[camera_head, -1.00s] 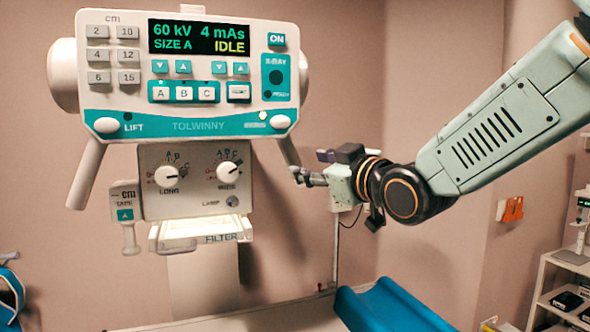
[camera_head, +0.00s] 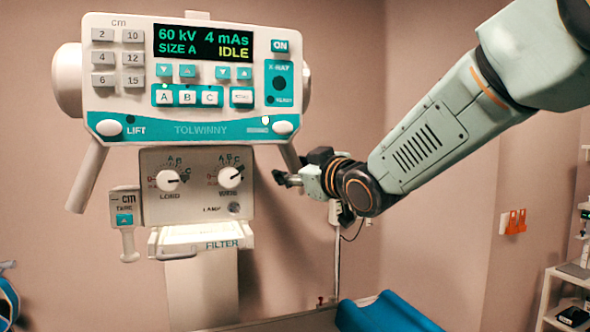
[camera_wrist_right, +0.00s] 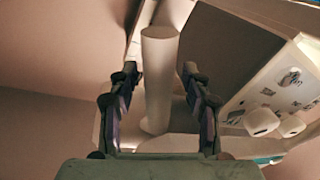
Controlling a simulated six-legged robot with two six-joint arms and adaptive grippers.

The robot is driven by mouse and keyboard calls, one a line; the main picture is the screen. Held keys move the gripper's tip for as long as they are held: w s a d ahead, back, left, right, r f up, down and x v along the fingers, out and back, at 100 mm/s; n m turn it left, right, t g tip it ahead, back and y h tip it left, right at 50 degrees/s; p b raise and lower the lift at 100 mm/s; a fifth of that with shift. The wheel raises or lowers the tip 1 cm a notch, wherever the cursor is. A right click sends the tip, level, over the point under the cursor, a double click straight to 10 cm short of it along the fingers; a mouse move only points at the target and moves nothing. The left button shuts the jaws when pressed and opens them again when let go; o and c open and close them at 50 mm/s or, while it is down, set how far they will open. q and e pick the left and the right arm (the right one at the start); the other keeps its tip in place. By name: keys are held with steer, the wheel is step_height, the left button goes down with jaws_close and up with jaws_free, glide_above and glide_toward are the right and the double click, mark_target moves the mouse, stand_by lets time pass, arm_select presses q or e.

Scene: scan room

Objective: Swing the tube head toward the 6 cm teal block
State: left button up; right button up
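The white tube head (camera_head: 185,215) with its teal-trimmed control panel (camera_head: 215,132) fills the left half of the head view. A slanted grip bar hangs at each lower side, the left bar (camera_head: 88,178) and the right bar (camera_head: 290,157). My right gripper (camera_head: 282,178) is at the lower end of the right bar. In the right wrist view the right bar (camera_wrist_right: 159,75) stands between the two spread fingers of my right gripper (camera_wrist_right: 160,95), with gaps on both sides. I cannot make out a 6 cm teal block. My left gripper is not in view.
A blue pad (camera_head: 385,314) lies on the table at the bottom. A white shelf (camera_head: 565,300) stands at the right edge, and orange holders (camera_head: 515,222) hang on the right wall. The filter tray (camera_head: 205,245) juts out under the tube head.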

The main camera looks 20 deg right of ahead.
steer(key=shift+c, duration=1.4)
steer(key=shift+s+d, duration=0.15)
steer(key=c, duration=0.3)
jaws_close()
